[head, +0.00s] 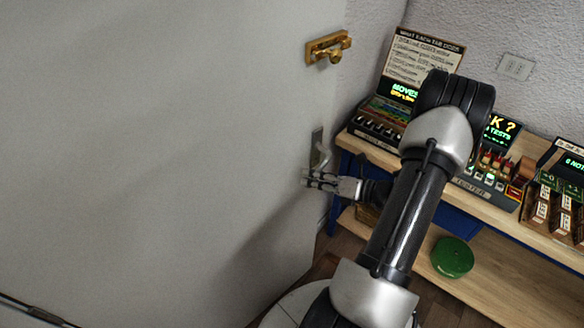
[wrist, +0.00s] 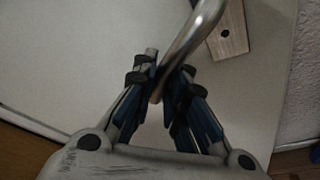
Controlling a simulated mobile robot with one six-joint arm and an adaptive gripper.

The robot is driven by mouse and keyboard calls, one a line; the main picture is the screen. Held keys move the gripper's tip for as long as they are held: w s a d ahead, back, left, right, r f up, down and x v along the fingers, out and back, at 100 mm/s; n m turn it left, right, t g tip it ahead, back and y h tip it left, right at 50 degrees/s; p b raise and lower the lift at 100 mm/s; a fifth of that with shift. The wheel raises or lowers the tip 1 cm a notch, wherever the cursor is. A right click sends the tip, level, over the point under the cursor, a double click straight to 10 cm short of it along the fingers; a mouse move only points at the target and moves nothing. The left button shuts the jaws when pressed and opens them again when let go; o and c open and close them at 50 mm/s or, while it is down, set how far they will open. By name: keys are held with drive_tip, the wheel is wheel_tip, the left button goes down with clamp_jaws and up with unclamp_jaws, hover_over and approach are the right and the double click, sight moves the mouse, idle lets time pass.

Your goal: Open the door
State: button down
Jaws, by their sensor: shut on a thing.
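The door (head: 150,150) is a large pale grey panel filling the left of the head view; I cannot tell whether it stands slightly ajar. Its silver lever handle (head: 320,157) sits on a metal plate near the door's right edge. In the wrist view the bent handle (wrist: 196,32) runs down between my fingers, beside its plate (wrist: 229,32). My gripper (head: 310,180) is at the handle, shut on its bar, with the fingers (wrist: 162,78) on either side. The handle's lower end is partly hidden by the fingers.
A brass latch (head: 328,47) is fixed above the handle. To the right, a wooden bench (head: 480,205) carries several lit display boxes, close to my arm. A green round object (head: 452,257) lies on the lower shelf. A light switch (head: 515,67) is on the wall.

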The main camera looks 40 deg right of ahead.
drive_tip(key=s+a+m+h+p, duration=0.1)
drive_tip(key=s+a, duration=0.1)
drive_tip(key=s, duration=0.7)
drive_tip(key=s+a+m+h+p, duration=0.1)
drive_tip(key=s+a, duration=0.1)
drive_tip(key=s, duration=0.8)
drive_tip(key=shift+a+h, duration=0.3)
drive_tip(key=shift+a, duration=0.05)
drive_tip(key=c, duration=1.6)
unclamp_jaws()
drive_tip(key=v, duration=1.2)
drive_tip(key=shift+f, duration=0.25)
drive_tip(key=shift+c, duration=0.2)
